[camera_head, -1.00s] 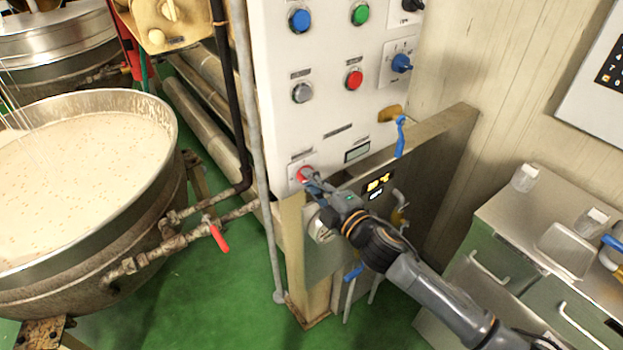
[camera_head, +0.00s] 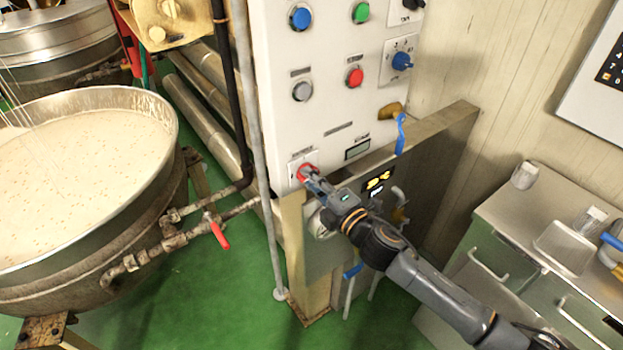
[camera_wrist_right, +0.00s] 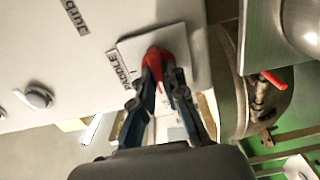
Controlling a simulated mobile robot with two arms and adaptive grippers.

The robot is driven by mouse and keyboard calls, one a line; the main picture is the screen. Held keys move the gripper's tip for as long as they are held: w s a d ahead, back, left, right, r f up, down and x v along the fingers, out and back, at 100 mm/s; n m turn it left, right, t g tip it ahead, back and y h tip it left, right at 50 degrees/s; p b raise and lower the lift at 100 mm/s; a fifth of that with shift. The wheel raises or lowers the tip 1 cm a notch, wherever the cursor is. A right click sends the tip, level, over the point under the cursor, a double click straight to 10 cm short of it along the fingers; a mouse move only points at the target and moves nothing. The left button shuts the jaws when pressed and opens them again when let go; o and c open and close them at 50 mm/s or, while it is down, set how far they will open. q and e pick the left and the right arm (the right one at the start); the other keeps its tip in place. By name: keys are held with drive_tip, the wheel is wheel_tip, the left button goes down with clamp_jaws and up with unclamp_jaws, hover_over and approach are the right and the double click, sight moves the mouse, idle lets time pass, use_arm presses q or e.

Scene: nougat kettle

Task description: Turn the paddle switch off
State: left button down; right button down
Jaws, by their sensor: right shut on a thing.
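The paddle switch is a red knob (camera_head: 308,171) on a white plate, low on the white control panel. In the right wrist view the red knob (camera_wrist_right: 154,60) sits beside a label that reads as "paddle". My right gripper (camera_head: 312,181) reaches it from the lower right. In the right wrist view my right gripper (camera_wrist_right: 158,80) has its two dark fingers closed on either side of the knob, with the red part showing between and beyond the tips. The fingers partly cover the knob in the head view. My left gripper is not in view.
The control panel (camera_head: 325,105) carries several other buttons and knobs. A metal box (camera_head: 440,150) juts out below it. A large kettle of pale nougat (camera_head: 80,180) stands at left, with a red-handled valve (camera_head: 219,236). A cabinet with jars (camera_head: 520,230) is at right.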

drive_tip(key=shift+f, duration=0.1)
drive_tip(key=c, duration=1.4)
unclamp_jaws()
drive_tip(key=v, duration=1.2)
